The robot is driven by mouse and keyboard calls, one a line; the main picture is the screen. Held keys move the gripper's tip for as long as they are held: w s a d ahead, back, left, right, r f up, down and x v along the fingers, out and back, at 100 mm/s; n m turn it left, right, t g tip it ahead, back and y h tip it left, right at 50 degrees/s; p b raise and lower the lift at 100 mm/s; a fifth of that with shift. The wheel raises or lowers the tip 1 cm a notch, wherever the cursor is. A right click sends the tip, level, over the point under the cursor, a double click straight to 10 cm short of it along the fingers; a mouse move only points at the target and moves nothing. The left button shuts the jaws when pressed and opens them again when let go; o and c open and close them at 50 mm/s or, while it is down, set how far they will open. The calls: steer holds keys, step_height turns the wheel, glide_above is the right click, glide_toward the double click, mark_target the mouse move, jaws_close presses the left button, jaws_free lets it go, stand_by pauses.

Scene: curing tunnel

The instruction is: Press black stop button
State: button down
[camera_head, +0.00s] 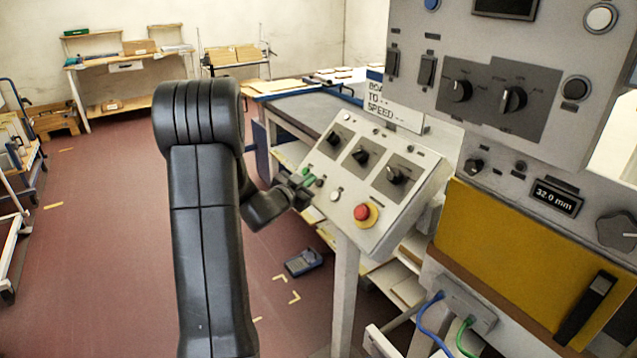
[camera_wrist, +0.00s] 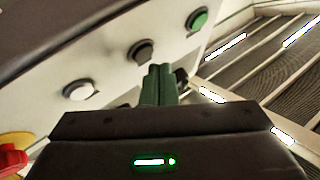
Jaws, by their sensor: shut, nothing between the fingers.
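The sloped control box (camera_head: 395,222) stands right of my arm. Its lower row holds a green button, a black button (camera_head: 319,183), a white button (camera_head: 336,196) and a red mushroom button on yellow (camera_head: 362,212). In the wrist view the black button (camera_wrist: 142,50) lies just beyond and slightly left of my fingertips, between the green button (camera_wrist: 198,20) and the white button (camera_wrist: 79,90). My gripper (camera_wrist: 158,68) is shut and empty, with its green fingers together. It also shows at the box's lower left edge (camera_head: 305,181). I cannot tell whether the fingertips touch the panel.
Three black rotary knobs (camera_head: 361,156) sit above the buttons. A tall grey cabinet (camera_head: 460,118) with switches, another black button (camera_head: 576,88) and a yellow panel (camera_head: 510,250) stands at right. A bench (camera_head: 300,108) is behind the box. The red floor (camera_head: 110,240) at left is mostly clear.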

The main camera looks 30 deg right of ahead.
steer(key=a+r+p, duration=0.2)
steer(key=a+r, duration=0.1)
steer(key=shift+s+a+r+p, duration=0.15)
steer(key=shift+a+r+p, duration=0.15)
steer(key=shift+p, duration=0.1)
stand_by(0.5)
steer(key=shift+s+a+r+p, duration=0.1)
steer(key=shift+a+r+p, duration=1.25)
